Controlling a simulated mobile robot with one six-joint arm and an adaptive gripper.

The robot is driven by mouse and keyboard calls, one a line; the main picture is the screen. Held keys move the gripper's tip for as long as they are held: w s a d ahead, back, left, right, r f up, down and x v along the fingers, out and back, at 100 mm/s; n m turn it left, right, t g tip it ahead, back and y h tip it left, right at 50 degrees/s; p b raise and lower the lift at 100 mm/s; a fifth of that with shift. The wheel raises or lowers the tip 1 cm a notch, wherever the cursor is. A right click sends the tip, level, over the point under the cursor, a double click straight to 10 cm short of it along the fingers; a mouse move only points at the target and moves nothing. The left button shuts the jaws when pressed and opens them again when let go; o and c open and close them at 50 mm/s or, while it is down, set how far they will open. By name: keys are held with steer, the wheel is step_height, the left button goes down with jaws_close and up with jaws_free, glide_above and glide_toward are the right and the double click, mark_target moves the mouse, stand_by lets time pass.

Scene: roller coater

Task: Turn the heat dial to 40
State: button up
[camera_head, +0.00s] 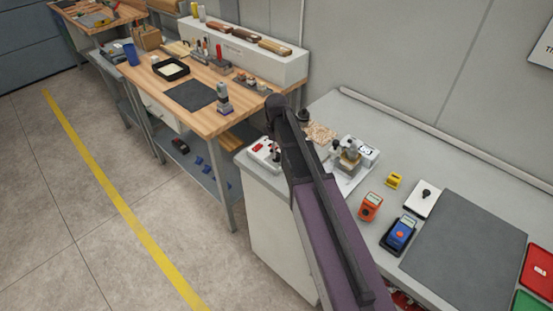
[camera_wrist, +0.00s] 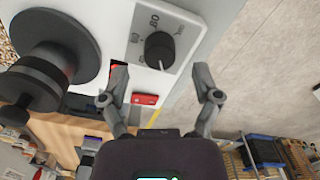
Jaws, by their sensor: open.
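The marks are tilted and hard to read, one looking like 20. A pale pointer line on the dial faces the lower edge of the picture. My gripper (camera_wrist: 161,95) is open and empty, with its two fingers apart on either side below the dial. I see no contact with the dial. In the head view my arm hides the gripper, and a white unit with red parts (camera_head: 262,151) shows just left of the arm.
A large black wheel-like knob (camera_wrist: 55,68) stands close left of the dial, and a red part (camera_wrist: 145,99) sits below it. In the head view, small devices, including a blue meter (camera_head: 399,234), and a dark mat (camera_head: 465,245) lie on the grey bench. Floor at left is clear.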

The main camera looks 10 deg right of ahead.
mark_target(277, 157)
steer(key=shift+f+b, duration=1.2)
steer(key=shift+f, duration=0.25)
jaws_close()
